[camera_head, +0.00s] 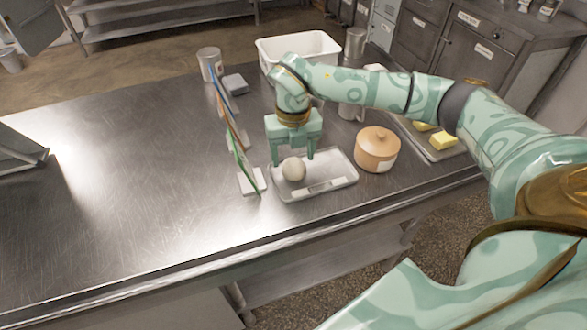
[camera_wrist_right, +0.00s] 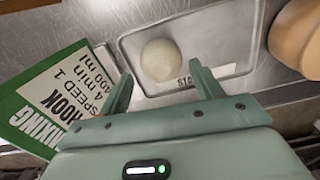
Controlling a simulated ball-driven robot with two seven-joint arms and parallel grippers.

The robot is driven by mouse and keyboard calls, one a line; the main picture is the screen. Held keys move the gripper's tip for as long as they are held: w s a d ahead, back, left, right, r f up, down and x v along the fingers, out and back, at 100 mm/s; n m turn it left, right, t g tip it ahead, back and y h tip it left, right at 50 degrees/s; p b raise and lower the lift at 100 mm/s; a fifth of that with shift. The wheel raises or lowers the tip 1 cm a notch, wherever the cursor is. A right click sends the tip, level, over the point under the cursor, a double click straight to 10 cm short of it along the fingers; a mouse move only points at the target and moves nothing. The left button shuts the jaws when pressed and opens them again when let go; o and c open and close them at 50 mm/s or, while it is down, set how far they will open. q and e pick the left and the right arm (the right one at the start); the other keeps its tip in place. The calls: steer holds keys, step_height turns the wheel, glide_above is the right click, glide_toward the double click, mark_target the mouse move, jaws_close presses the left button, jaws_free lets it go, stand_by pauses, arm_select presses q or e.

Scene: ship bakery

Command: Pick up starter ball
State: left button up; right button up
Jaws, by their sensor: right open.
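The starter ball (camera_head: 294,169) is a pale, round dough ball lying on a shallow metal tray (camera_head: 340,170) near the table's front edge. In the right wrist view the ball (camera_wrist_right: 161,60) lies just beyond the fingers, on the tray (camera_wrist_right: 232,22) with a white label strip. My right gripper (camera_head: 293,162) is open above the tray, pointing down, with its fingers on either side of the ball in the head view. In the right wrist view the fingers (camera_wrist_right: 160,85) are apart with nothing between them. My left gripper is not in view.
A lidded tan pot (camera_head: 377,149) stands right of the tray. Green-edged card (camera_head: 243,162) stands close on the left; it reads "MIXING" in the wrist view (camera_wrist_right: 60,95). A white bin (camera_head: 300,46) and metal can (camera_head: 210,64) stand behind.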

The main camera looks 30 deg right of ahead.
mark_target(294, 174)
step_height(294, 174, down, 4)
steer(key=shift+d+b, duration=0.1)
steer(key=shift+b, duration=0.2)
steer(key=shift+r, duration=0.1)
steer(key=c, duration=0.8)
steer(key=shift+r, duration=0.65)
steer(key=d+r+p, duration=0.1)
steer(key=d+r, duration=0.3)
steer(key=s+d+r, duration=0.1)
steer(key=d+r, duration=0.2)
steer(key=d, duration=0.2)
steer(key=s+d+r+p, duration=0.1)
steer(key=d+r, duration=0.3)
steer(key=shift+s+d+r+p, duration=0.2)
steer(key=shift+d+r+p, duration=0.1)
steer(key=shift+d+r, duration=0.1)
